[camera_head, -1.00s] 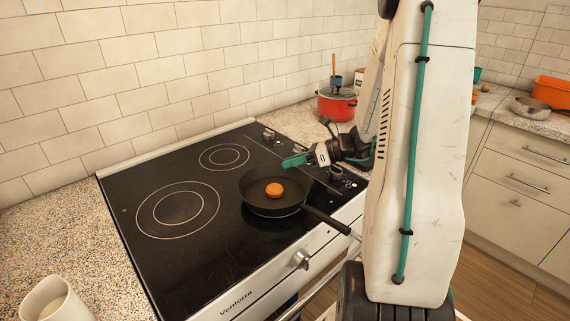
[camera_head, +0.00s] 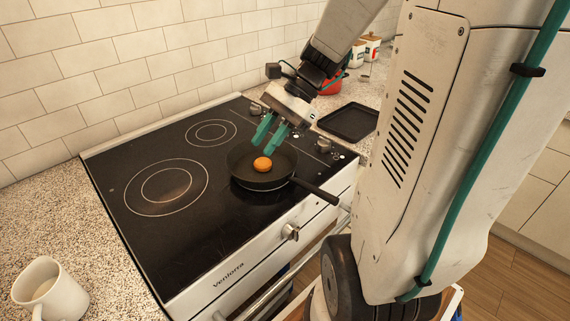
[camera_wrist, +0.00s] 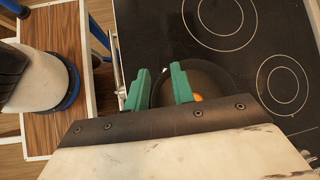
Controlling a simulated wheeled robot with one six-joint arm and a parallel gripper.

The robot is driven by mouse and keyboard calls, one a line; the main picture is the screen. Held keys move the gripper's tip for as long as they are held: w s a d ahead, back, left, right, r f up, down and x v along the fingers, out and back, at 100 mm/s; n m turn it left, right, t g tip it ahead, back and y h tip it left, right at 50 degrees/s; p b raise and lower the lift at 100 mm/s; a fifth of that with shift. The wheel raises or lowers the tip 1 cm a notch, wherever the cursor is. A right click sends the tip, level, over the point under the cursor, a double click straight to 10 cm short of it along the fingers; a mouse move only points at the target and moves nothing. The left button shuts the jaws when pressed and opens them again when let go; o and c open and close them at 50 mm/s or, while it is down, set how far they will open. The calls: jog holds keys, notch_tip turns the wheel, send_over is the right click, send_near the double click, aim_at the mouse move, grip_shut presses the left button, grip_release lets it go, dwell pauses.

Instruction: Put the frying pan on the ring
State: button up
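The black frying pan (camera_head: 243,171) sits on the front right of the black cooktop, its handle (camera_head: 315,192) pointing right past the front edge. A small round orange item (camera_head: 262,164) lies in it. A large double ring (camera_head: 134,187) is bare at the front left, and a smaller one (camera_head: 187,134) is bare behind. I cannot tell what marking lies under the pan. My gripper (camera_head: 265,146) is open and empty, tilted down above the pan's back side. In the wrist view its green fingers (camera_wrist: 160,70) stand apart over the pan (camera_wrist: 216,82), partly hiding it.
Control knobs (camera_head: 323,146) line the cooktop's right side. A black tray (camera_head: 348,122) lies on the counter beyond them, with a red pot (camera_head: 331,87) behind. A white mug (camera_head: 50,291) stands on the left counter. An oven knob (camera_head: 291,232) juts from the front.

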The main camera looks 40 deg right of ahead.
jog(key=s+a+r+n+h, duration=0.2)
jog(key=s+a+n+h, duration=0.1)
jog(key=s+n, duration=0.3)
jog(key=s+a+r+n+h, duration=0.1)
jog(key=s+a+n+h, duration=0.3)
jog(key=s+n, duration=0.3)
jog(key=n+h, duration=0.1)
jog(key=n, duration=0.2)
jog(key=shift+r+n, duration=0.35)
jog(key=shift+n, duration=0.05)
jog(key=shift+a, duration=0.1)
dwell(1.1)
